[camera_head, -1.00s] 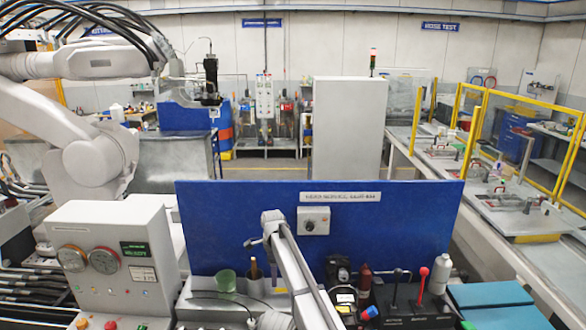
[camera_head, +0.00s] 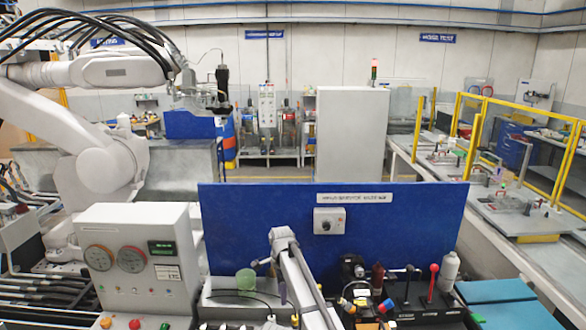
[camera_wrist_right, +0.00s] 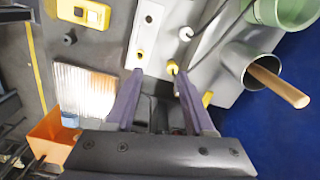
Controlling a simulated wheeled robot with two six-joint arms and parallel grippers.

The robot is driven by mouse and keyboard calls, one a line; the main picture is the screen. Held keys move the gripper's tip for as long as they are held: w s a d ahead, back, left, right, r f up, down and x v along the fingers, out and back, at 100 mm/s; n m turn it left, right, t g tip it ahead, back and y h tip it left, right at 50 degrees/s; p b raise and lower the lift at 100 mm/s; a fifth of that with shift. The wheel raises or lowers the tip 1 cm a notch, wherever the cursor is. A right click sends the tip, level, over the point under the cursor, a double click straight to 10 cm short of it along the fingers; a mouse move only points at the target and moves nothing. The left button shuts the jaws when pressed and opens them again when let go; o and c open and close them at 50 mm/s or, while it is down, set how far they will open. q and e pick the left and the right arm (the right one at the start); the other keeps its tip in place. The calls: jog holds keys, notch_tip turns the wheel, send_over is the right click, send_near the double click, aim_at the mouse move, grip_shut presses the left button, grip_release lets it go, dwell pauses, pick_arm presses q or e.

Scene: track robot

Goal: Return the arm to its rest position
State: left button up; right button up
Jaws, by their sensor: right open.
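My right arm (camera_head: 300,275) rises from the bottom centre of the head view and bends over the workbench in front of the blue panel. Its gripper (camera_head: 282,291) points down near the cups, partly hidden by the arm. In the right wrist view the two purple-grey fingers of the right gripper (camera_wrist_right: 158,76) stand apart with nothing held between them. Bench items lie beyond the fingertips. My left gripper is in neither view.
A green cup (camera_head: 246,280) and a metal cup (camera_wrist_right: 238,62) holding a wooden stick (camera_wrist_right: 280,82) stand beside the gripper. The blue panel (camera_head: 420,215) rises behind. A gauge box (camera_head: 135,262) stands left, levers (camera_head: 432,282) right. An orange bin (camera_wrist_right: 52,138) shows in the wrist view.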

jog(key=s+d+n, duration=0.8)
jog(key=s+d, duration=0.2)
jog(key=s, duration=0.5)
jog(key=s+d+n, duration=0.7)
jog(key=s+d, duration=0.3)
jog(key=s, duration=0.6)
jog(key=s+a+f+n+b, duration=0.2)
jog(key=s+a+f+b, duration=0.1)
jog(key=a+f+b, duration=0.2)
jog(key=s+a+f+n+h+b, duration=0.1)
jog(key=a+f+b, duration=0.4)
jog(key=f+b, duration=0.5)
jog(key=shift+s+a+n, duration=0.3)
jog(key=shift+s+n, duration=0.3)
jog(key=shift+s, duration=0.35)
jog(key=shift+f+b, duration=0.1)
jog(key=shift+b, duration=0.2)
